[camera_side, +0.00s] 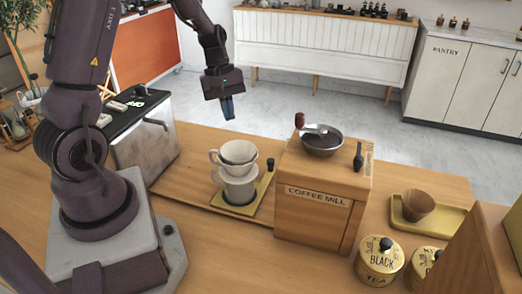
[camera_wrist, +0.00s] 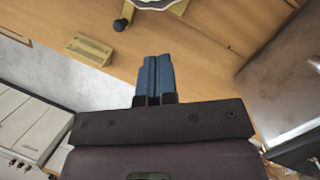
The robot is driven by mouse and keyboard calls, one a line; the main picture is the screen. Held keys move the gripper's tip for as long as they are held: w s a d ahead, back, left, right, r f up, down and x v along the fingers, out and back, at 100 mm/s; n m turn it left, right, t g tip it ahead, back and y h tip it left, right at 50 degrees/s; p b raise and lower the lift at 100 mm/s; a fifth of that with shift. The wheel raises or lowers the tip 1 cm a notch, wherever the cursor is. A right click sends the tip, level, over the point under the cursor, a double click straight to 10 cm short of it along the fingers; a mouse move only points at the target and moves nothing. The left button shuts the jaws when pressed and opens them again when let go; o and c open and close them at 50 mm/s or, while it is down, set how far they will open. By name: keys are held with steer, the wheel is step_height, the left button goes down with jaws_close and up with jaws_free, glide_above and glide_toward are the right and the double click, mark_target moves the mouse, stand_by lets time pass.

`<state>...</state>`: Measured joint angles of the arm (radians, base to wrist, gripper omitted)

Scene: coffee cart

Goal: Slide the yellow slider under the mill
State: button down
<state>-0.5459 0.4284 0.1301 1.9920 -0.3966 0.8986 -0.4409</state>
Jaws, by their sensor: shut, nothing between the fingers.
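The yellow slider (camera_side: 264,187) lies on the wooden counter to the left of the mill (camera_side: 318,205), apart from it. It has a dark upright knob (camera_side: 270,164). A grey-white cup (camera_side: 239,187) with a white dripper (camera_side: 237,151) on top stands on the slider. In the wrist view, part of the slider (camera_wrist: 127,11) and its knob (camera_wrist: 120,24) show at the top edge, with much of it cut off. My gripper (camera_side: 228,115) is shut and empty, with blue fingers pointing down. It hangs above and behind the slider, clear of it; its fingers also show in the wrist view (camera_wrist: 154,62).
The mill carries a metal bowl (camera_side: 322,142) and a dark-handled tool (camera_side: 358,156). A yellow tray (camera_side: 440,222) with a brown cup stands right of it, with tins (camera_side: 379,262) in front. A metal box (camera_side: 142,140) stands at left. A small yellow block (camera_wrist: 89,49) shows in the wrist view.

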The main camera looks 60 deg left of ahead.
steer(key=w+a+f+n+t, duration=0.2)
steer(key=w+a+f+n, duration=0.25)
steer(key=n, duration=0.35)
steer(key=shift+h, duration=0.3)
steer(key=x, duration=0.9)
steer(key=shift+s+a+f, duration=0.15)
steer(key=shift+s+f, duration=0.05)
steer(key=shift+s, duration=0.2)
steer(key=w+d, duration=0.1)
steer(key=d, duration=0.1)
steer(key=shift+w+d, duration=0.6)
steer(key=shift+d, duration=0.15)
steer(key=shift+d, duration=0.1)
steer(key=shift+w+d, duration=0.2)
steer(key=shift+w, duration=0.05)
steer(key=w+d, duration=1.2)
steer(key=shift+w+d, duration=0.35)
steer(key=shift+a, duration=0.1)
